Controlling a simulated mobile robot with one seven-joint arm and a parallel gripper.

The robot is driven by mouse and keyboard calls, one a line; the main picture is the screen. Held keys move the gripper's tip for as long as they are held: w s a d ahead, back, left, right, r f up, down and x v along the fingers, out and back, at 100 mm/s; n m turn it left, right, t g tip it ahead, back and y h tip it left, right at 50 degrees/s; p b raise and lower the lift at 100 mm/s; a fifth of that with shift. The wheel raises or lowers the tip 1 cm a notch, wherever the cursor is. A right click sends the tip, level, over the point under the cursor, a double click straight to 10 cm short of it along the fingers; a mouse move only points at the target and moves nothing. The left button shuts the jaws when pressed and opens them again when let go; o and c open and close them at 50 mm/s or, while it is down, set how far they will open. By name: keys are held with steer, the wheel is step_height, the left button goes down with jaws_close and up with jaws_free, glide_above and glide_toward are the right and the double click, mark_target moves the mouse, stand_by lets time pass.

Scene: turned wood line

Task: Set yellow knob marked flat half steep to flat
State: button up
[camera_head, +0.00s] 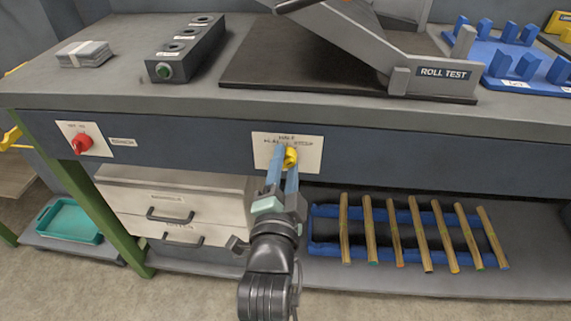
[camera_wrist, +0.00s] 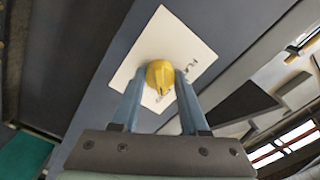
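The yellow knob (camera_head: 291,157) sits on a pale plate (camera_head: 310,154) on the dark front of the bench. The plate's lettering is partly hidden and too small to read fully in the head view. In the wrist view the knob (camera_wrist: 160,76) is between the two blue fingers of my gripper (camera_wrist: 161,82), one on each side with no clear gap. Its raised ridge runs roughly up and down in that view. My gripper (camera_head: 286,160) is at the knob in the head view, and its fingers cover part of the plate.
A red knob (camera_head: 82,143) is on another plate to the left. Drawers (camera_head: 160,200) and a blue rack with several wooden rods (camera_head: 326,246) are below.

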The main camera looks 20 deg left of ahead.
jaws_close()
steer(key=shift+n+p, duration=0.35)
steer(key=shift+n, duration=0.05)
steer(key=n+p, duration=0.2)
steer(key=shift+r+n, duration=0.1)
steer(key=shift+n, duration=0.3)
steer(key=n+p, duration=0.2)
steer(key=n, duration=0.2)
steer(key=shift+n, duration=0.3)
steer(key=n+p, duration=0.3)
steer(key=n, duration=0.1)
steer(key=shift+n, duration=0.3)
steer(key=n+p, duration=0.1)
steer(key=n, duration=0.4)
steer(key=shift+p, duration=0.4)
